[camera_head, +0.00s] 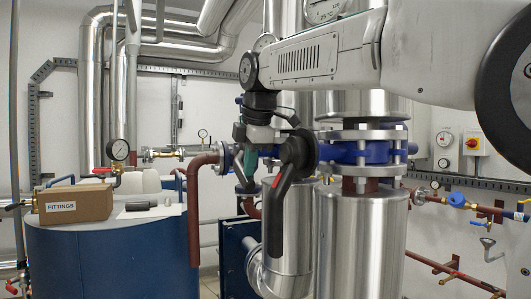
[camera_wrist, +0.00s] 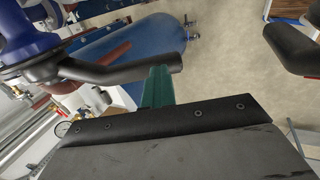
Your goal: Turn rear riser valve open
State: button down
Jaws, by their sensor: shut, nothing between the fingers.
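A blue valve body (camera_head: 365,152) sits between silver flanges on the thick insulated riser. A black lever (camera_head: 275,215) with a red mark hangs down from a dark round hub in front of the pipes. I cannot tell which valve is the rear riser valve. My gripper (camera_head: 248,160) hangs down left of the hub, partly hidden behind it, shut and empty with green fingers. In the wrist view a green finger (camera_wrist: 158,88) is beside the end of a black lever (camera_wrist: 120,72) that comes from a blue valve (camera_wrist: 30,35). Whether they touch is unclear.
A blue tank (camera_head: 110,250) at left carries a box marked FITTINGS (camera_head: 75,204). A brown pipe (camera_head: 194,210) stands left of the lever. Pipes with small valves (camera_head: 457,200) run along the right wall. Another black handle-like part (camera_wrist: 295,42) is at upper right in the wrist view.

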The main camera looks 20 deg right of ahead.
aim_at(246, 189)
jog(key=x, duration=0.6)
jog(key=shift+f, duration=0.45)
jog(key=shift+x, duration=0.85)
jog(key=shift+w, duration=0.1)
jog(key=shift+r, duration=0.15)
